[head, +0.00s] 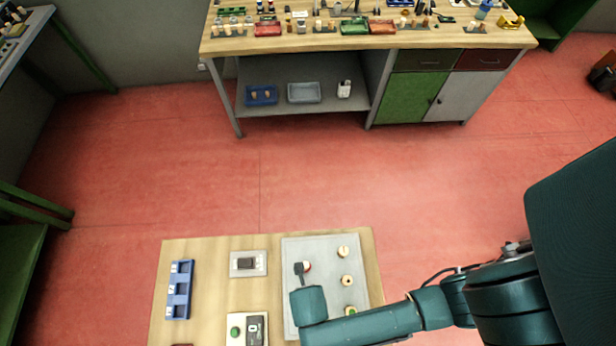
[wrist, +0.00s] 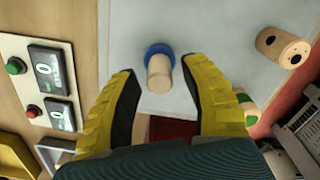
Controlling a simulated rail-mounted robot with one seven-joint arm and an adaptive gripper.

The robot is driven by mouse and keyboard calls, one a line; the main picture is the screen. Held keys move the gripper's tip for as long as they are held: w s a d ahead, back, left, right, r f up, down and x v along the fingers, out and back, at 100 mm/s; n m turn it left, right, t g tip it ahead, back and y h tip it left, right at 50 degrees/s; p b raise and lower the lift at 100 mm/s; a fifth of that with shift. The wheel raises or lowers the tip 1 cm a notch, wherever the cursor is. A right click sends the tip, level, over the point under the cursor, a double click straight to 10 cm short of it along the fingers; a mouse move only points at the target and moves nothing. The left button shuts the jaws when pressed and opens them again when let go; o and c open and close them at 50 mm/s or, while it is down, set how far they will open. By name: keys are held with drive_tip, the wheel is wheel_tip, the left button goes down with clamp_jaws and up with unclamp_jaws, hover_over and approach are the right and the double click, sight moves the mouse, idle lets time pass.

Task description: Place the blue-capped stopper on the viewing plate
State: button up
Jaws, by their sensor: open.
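The blue-capped stopper (wrist: 159,74) is a pale cork body with a blue cap, on the large light grey board in the wrist view. My gripper (wrist: 157,66) is open, with its two yellow fingers on either side of this stopper and a gap showing on each side. In the head view my arm's end hides the stopper and the fingertips.
A button box with two displays (head: 247,328) and a blue rack (head: 180,290) are to the left.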

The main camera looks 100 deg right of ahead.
wheel_tip(320, 180, up, 12)
drive_tip(key=shift+f+p, duration=0.2)
drive_tip(key=shift+p, duration=0.25)
drive_tip(key=w+r+m+t, duration=1)
drive_tip(key=w+r, duration=0.9)
drive_tip(key=w, duration=0.4)
wheel_tip(320, 180, up, 35)
drive_tip(key=w+d+m+t, duration=0.1)
drive_tip(key=m+t, duration=1.1)
drive_tip(key=shift+w, duration=0.25)
drive_tip(key=shift+d, duration=0.1)
